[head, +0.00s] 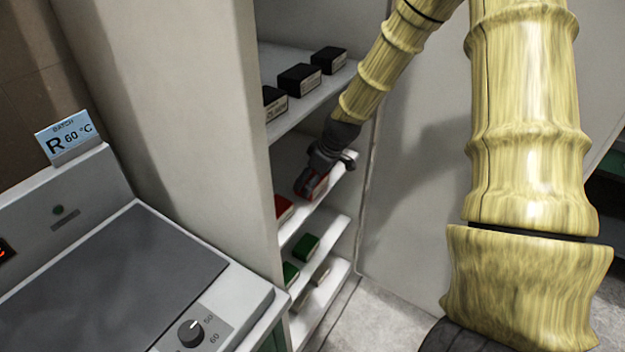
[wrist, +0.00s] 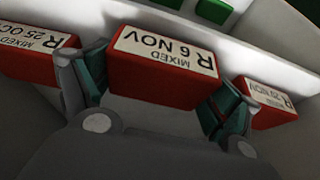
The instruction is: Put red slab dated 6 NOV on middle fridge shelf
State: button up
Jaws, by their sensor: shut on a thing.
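The red slab labelled "R 6 NOV MIXED" (wrist: 163,68) is between the two fingers of my gripper (wrist: 158,92) in the wrist view. My gripper is shut on it. In the head view my gripper (head: 318,176) reaches into the fridge at the middle shelf (head: 300,222), and the slab (head: 313,190) shows partly under it. The slab is at the shelf's level; I cannot tell if it rests on the shelf. A red slab labelled 25 OCT (wrist: 35,62) is on its left and another red slab, seemingly 29 NOV (wrist: 266,102), on its right.
Black slabs (head: 299,79) stand on the shelf above. Green slabs (head: 306,246) lie on the shelf below. The fridge side wall (head: 190,110) is close on the left.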

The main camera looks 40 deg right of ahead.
jog(key=shift+f, duration=0.25)
jog(key=shift+f, duration=0.1)
jog(key=o, duration=1)
jog(key=v, duration=1.2)
jog(key=shift+s+b, duration=0.15)
jog(key=shift+b, duration=0.15)
